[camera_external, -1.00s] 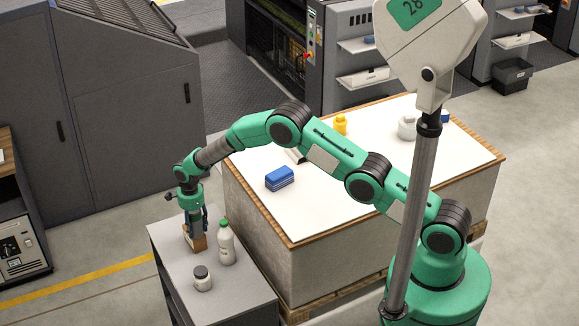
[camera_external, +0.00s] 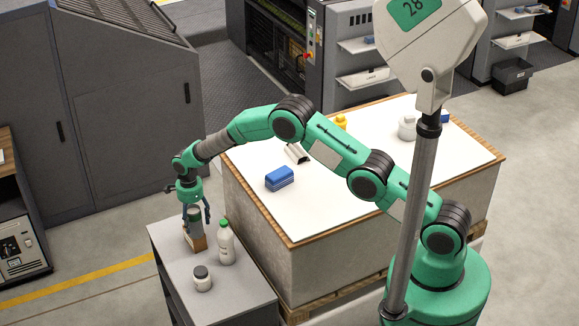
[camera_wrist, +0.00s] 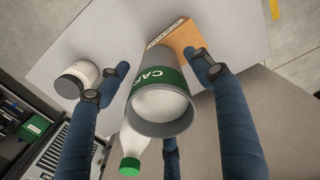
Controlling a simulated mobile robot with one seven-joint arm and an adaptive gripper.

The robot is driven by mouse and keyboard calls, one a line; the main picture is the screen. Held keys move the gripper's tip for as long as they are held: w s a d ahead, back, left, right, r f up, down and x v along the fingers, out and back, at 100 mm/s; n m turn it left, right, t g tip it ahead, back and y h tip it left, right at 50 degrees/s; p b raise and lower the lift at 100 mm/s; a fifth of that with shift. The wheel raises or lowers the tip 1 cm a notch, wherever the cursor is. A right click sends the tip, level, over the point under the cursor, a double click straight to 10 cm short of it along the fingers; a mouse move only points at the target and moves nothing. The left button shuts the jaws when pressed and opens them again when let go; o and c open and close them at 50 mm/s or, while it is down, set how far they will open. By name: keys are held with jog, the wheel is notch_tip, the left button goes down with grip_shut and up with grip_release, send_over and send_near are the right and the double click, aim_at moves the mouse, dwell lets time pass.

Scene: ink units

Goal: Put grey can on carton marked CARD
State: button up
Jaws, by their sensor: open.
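The grey can (camera_external: 195,228) stands upright on the small brown carton (camera_external: 199,244) on the grey cabinet top. In the wrist view the can (camera_wrist: 160,112) shows an open or pale round end and a green band with letters starting "CA". The carton (camera_wrist: 177,36) shows partly behind it, its printed face too oblique to read. My gripper (camera_external: 197,211) is open around the upper part of the can. Its blue fingers (camera_wrist: 158,64) stand to either side, apart from the can as far as I can see.
A white bottle with a green cap (camera_external: 226,243) stands close to the right of the carton. A white jar with a dark lid (camera_external: 202,279) stands in front. The pallet table (camera_external: 320,205) holds a blue block (camera_external: 280,178) and other items.

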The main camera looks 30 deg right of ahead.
aim_at(192, 209)
notch_tip(192, 209, up, 9)
jog(key=shift+f+b, duration=0.1)
jog(key=shift+b, duration=0.25)
dwell(0.7)
